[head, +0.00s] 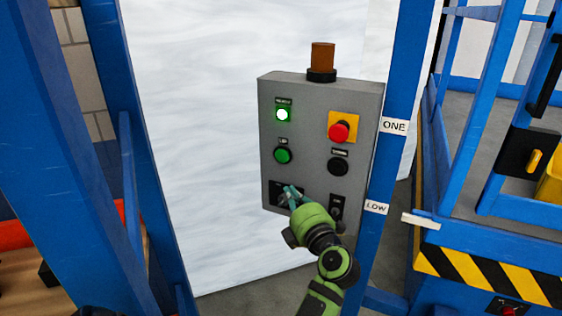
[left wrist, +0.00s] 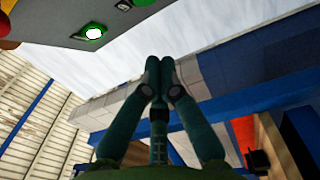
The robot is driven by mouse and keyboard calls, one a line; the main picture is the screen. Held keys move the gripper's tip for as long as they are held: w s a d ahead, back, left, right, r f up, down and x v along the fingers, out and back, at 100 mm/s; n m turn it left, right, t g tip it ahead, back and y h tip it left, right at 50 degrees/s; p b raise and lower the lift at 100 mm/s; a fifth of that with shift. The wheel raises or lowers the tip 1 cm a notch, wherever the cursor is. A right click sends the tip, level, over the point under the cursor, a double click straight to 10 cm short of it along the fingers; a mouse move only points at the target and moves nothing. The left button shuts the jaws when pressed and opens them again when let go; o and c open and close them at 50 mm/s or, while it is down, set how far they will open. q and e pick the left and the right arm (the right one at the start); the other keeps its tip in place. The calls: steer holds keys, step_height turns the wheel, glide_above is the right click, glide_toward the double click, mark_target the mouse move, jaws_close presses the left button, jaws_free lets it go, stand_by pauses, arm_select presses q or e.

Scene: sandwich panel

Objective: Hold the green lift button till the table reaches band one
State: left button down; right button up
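The grey control box (head: 315,180) carries a green lift button (head: 283,155), labelled UP, below a lit lamp (head: 283,114). My left gripper (head: 291,196) is in front of the box's lower left, below the green button and apart from it. In the left wrist view its fingertips (left wrist: 160,75) are together with nothing between them. The lamp (left wrist: 95,31) shows there at the top left. The lift table (head: 480,235) is at right; its white pointer (head: 420,220) is slightly below the LOW label (head: 376,207), well below the ONE label (head: 394,126). My right gripper is out of view.
A red stop button (head: 339,132) on a yellow plate and a black button (head: 337,167) are on the box's right side. My gripper hides part of a lower left switch. Blue posts (head: 397,90) stand either side of the pale panel (head: 200,130).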

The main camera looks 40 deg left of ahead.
arm_select(q)
steer(key=shift+s+a+r+n+g, duration=0.2)
steer(key=shift+r+n+g, duration=0.1)
steer(key=shift+n, duration=0.1)
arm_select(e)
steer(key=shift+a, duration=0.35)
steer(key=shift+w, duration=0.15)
arm_select(q)
steer(key=p, duration=0.3)
glide_toward(275, 156)
steer(key=s+a, duration=0.2)
steer(key=a, duration=0.1)
steer(key=shift+w+a, duration=0.3)
steer(key=shift+w, duration=0.4)
steer(key=shift+w+a, duration=0.3)
steer(key=shift+w, duration=0.4)
steer(key=shift+w+a, duration=0.25)
steer(key=shift+w, duration=0.45)
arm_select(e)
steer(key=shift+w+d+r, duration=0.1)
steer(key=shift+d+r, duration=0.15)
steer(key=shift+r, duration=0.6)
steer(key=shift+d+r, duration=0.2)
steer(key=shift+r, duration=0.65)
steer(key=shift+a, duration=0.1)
